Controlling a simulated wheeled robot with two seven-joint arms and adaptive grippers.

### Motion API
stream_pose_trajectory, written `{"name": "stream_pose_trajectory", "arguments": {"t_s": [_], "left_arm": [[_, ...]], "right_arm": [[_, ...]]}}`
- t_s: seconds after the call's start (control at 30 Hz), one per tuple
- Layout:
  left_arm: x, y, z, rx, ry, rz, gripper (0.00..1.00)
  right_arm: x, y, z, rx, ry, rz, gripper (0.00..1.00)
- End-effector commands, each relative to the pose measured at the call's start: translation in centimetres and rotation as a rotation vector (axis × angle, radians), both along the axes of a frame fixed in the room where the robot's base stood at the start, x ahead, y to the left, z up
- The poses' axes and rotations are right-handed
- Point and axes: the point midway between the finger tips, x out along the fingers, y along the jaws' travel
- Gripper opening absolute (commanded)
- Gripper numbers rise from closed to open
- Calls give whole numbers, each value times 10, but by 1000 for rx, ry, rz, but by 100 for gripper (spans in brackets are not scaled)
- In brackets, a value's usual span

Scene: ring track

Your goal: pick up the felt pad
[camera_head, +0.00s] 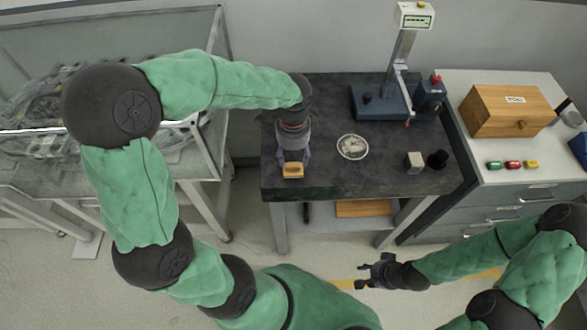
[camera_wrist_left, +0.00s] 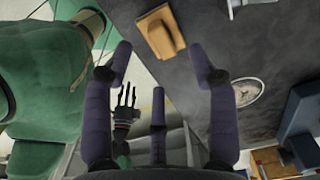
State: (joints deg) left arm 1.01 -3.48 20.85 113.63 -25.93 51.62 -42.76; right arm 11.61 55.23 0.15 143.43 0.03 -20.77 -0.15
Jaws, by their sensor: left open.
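The tan block that I take to be the felt pad (camera_head: 293,171) lies near the front edge of the dark tabletop. In the left wrist view, the pad (camera_wrist_left: 161,31) shows a raised part on top and lies just beyond my fingertips. My left gripper (camera_head: 292,157) is above and right behind the pad in the head view. In the left wrist view, the left gripper (camera_wrist_left: 165,62) has its fingers spread, with nothing between them; I see no contact. My right gripper (camera_head: 368,273) is open and empty, in front of the table; it also shows in the left wrist view (camera_wrist_left: 126,98).
A wooden box (camera_head: 505,110) stands on the right cabinet. The tabletop's middle is mostly clear.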

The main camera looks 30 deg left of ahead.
Motion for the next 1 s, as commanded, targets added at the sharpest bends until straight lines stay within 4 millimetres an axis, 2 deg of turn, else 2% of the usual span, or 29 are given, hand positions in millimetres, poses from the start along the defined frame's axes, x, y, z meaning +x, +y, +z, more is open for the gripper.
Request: {"name": "stream_pose_trajectory", "arguments": {"t_s": [0.4, 0.67, 0.87, 0.9, 1.0], "left_arm": [[-2, -1, -49, 0, 2, 0, 58], [-1, -1, -51, 0, 0, 0, 58], [-1, -1, -51, 0, 0, 0, 4], [-1, -1, -51, 0, 0, 0, 0], [-1, -1, -51, 0, 0, 0, 0]], "right_arm": [[0, 0, -25, 0, 0, 0, 40], [0, 0, -24, 0, 0, 0, 40], [0, 0, -24, 0, -1, 0, 40], [0, 0, -24, 0, 0, 0, 40], [0, 0, -24, 0, 0, 0, 40]]}}
